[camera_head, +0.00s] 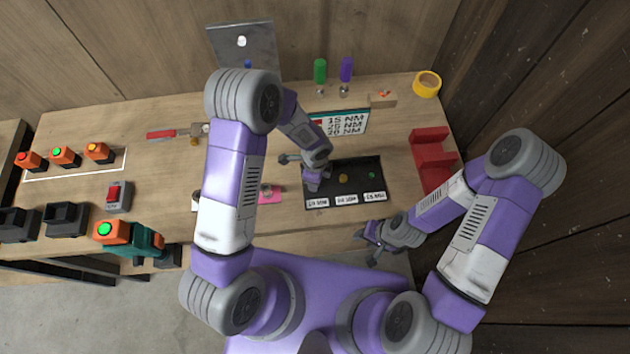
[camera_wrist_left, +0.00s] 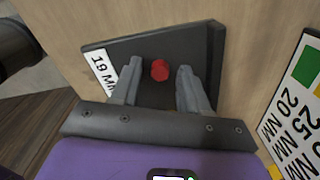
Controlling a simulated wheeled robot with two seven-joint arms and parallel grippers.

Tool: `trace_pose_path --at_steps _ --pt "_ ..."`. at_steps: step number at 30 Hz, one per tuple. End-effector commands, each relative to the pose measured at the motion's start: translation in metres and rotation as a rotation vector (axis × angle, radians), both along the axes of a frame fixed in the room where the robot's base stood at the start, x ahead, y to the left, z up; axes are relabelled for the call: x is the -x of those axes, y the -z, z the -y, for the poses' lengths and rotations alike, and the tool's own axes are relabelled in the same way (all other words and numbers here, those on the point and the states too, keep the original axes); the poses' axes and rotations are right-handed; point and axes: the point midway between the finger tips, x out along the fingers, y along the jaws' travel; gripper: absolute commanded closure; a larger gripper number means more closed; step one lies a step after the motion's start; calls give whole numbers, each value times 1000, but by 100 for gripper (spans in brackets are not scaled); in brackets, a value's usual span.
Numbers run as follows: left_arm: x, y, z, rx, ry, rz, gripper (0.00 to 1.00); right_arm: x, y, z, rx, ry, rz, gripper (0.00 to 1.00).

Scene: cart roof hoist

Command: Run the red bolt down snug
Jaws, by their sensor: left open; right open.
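The red bolt (camera_wrist_left: 160,70) shows in the left wrist view as a red head on the dark plate (camera_wrist_left: 140,44), beside a white label. My left gripper (camera_wrist_left: 157,84) is open, with its fingers on either side of the bolt in that view; I cannot tell whether they touch it. In the head view my left gripper (camera_head: 313,179) is over the left part of the black plate (camera_head: 355,166) and hides the red bolt. A yellow bolt (camera_head: 343,178) and a green bolt (camera_head: 371,175) are on the same plate. My right gripper (camera_head: 372,246) is open and empty near the table's front edge.
A torque sign (camera_head: 346,122) stands behind the plate. A red holder (camera_head: 432,160) is to its right. A teal and orange power tool (camera_head: 135,240) is at the front left, near black stands (camera_head: 65,218). A pink item (camera_head: 270,194) lies left of the plate.

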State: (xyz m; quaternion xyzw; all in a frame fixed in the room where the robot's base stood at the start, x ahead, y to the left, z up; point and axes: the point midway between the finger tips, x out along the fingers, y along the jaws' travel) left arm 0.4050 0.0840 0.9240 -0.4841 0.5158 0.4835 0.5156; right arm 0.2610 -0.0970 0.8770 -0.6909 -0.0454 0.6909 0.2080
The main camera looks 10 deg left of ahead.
Motion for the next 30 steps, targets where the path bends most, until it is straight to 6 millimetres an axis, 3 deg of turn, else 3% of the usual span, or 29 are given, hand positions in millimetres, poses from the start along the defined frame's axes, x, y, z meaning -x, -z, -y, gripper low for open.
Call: trace_pose_path --at_steps 8,24,30 --pt "0 -8 0 0 -1 0 55 0 -6 0 0 0 0 57" --pt "0 -70 0 0 -2 0 55 0 -48 0 0 0 0 57" --pt "0 -70 0 0 -2 -1 55 0 -47 0 0 0 0 57"
